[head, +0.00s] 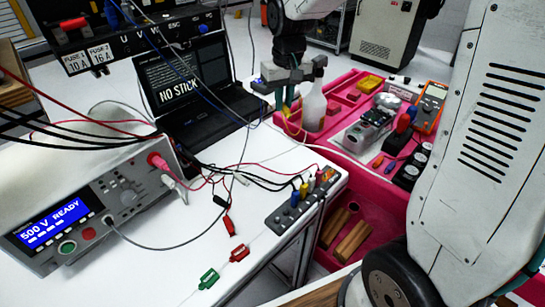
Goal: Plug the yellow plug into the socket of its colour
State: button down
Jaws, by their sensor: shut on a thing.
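My gripper (288,92) is at the upper middle of the head view, above and beyond the white table's far right edge. It is shut on a small yellow plug (287,105) that hangs below the fingers; the fingers partly hide it. A dark socket block (292,217) lies at the table's right front corner, well below and apart from the gripper. Coloured pieces stand on the block: a blue one (295,198), a yellow one (304,189) and reddish ones towards its right end. At this size I cannot tell sockets from inserted plugs there.
Red and black leads cross the white table (190,262) to the block. A grey tester (90,205) and a laptop (185,85) stand at left. Red (239,253) and green (209,278) clips lie in front. A pink tool tray (345,150) is behind the block.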

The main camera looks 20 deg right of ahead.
jog(key=s+a+r+n+t+y, duration=0.2)
jog(key=s+a+r+t, duration=0.15)
jog(key=s+r, duration=1)
notch_tip(320, 180, up, 16)
jog(key=f+n+t+y, duration=0.1)
jog(key=n+t+y, duration=0.1)
jog(key=n+y, duration=1.05)
send_over(158, 22)
jog(key=m+y, duration=0.1)
jog(key=y, duration=0.1)
jog(key=shift+g+h, duration=0.25)
jog(key=shift+w+f, duration=0.2)
jog(key=shift+f, duration=0.85)
jog(key=shift+w+f, duration=0.15)
jog(key=shift+f, duration=0.9)
jog(key=shift+f, duration=0.9)
jog(key=shift+f, duration=0.15)
